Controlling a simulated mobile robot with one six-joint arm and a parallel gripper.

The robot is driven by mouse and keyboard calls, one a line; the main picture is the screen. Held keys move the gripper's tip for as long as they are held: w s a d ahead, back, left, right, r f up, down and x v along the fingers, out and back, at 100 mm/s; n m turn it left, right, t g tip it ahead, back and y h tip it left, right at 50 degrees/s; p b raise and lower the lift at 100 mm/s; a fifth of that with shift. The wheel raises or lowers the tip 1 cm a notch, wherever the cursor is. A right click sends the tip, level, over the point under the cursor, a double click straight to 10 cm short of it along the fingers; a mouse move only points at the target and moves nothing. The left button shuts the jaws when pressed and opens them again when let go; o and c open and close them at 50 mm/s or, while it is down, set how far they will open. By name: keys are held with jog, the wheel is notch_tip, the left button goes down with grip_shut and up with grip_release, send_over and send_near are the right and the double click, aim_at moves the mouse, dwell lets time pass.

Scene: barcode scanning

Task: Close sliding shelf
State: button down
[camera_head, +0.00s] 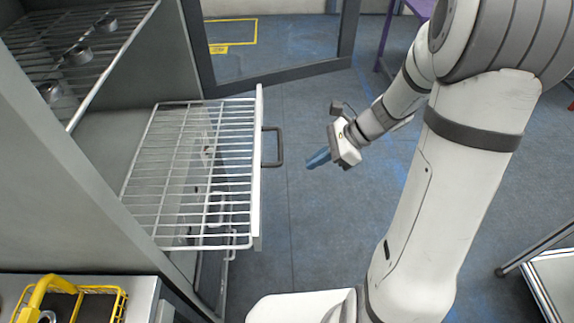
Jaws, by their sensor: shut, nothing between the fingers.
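The sliding shelf (180,205) is a white wire rack with a white front panel (258,190) and a dark handle (279,147). It is pulled out to the right of the grey cabinet (75,160) and holds nothing that I can see. My gripper (316,160) is to the right of the handle, apart from it, with its blue fingers pointing left toward the handle. The fingers are together and empty.
The cabinet door (280,75) stands open behind the shelf. An upper rack (110,40) holds several round metal parts (78,55). A yellow-handled basket (120,300) stands at the lower left. Blue-grey floor (320,220) is clear right of the shelf.

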jog(key=a+r+x, duration=0.2)
jog(key=x, duration=1)
jog(key=shift+a+f, duration=0.15)
jog(key=shift+a, duration=0.05)
